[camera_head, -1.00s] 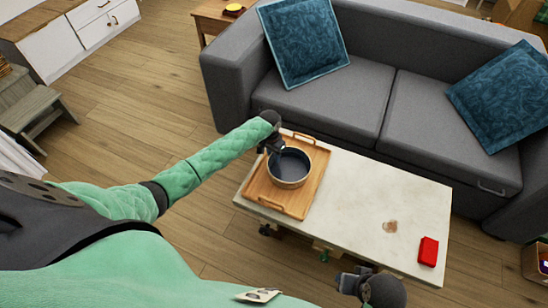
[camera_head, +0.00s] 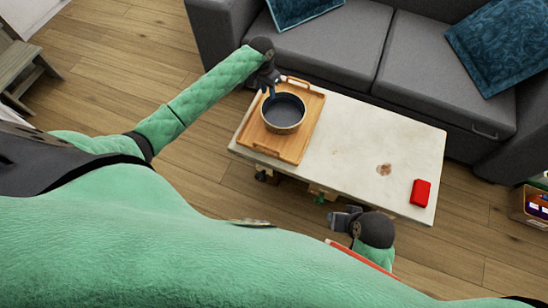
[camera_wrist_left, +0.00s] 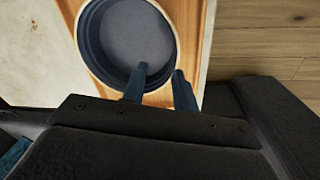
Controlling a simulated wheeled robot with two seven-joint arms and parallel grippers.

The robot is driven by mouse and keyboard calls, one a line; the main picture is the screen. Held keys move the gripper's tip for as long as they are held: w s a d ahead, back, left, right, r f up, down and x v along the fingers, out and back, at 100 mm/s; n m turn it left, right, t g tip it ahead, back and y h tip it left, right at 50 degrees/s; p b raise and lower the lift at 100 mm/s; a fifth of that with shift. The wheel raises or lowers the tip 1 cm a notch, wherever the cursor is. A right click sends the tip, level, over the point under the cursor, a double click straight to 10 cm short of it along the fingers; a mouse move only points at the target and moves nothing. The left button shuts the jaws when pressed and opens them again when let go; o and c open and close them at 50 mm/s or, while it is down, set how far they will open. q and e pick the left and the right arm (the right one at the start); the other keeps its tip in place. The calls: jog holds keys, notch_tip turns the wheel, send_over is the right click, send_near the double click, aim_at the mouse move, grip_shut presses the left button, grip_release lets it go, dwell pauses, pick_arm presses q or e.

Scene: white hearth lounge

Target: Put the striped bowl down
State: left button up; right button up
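The striped bowl (camera_head: 283,122), dark blue inside with a pale band outside, sits upright on the wooden tray (camera_head: 293,151). The bowl also shows in the left wrist view (camera_wrist_left: 122,35). My left gripper (camera_head: 268,92) is at the bowl's back left edge. In the left wrist view its two blue fingers (camera_wrist_left: 160,70) are spread apart, one over the bowl's rim and the other outside it above the tray. I see no grip on the wall. My right gripper (camera_head: 340,220) is low by the table's front edge, away from the bowl; its fingers are too small to read.
The tray lies on the left end of a pale coffee table (camera_head: 360,130). A red box (camera_head: 421,193) and a brown patch (camera_head: 384,169) are on its right half. The grey sofa (camera_head: 440,85) stands close behind. The table's middle is clear.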

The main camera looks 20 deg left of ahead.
pick_arm(q)
jog(key=s+d+f+t+h, duration=0.1)
jog(key=s+d+f, duration=0.1)
jog(key=s+d, duration=0.75)
jog(key=s+d+f+t+h, duration=0.1)
jog(key=s+d, duration=0.5)
jog(key=s, duration=0.6)
jog(key=s+d+r, duration=0.1)
jog(key=s+r, duration=0.3)
jog(key=s, duration=0.4)
jog(key=s+d+r+n+t, duration=0.1)
jog(key=s+r, duration=0.2)
jog(key=s, duration=0.6)
jog(key=shift+r+t, duration=0.3)
jog(key=shift+r, duration=0.1)
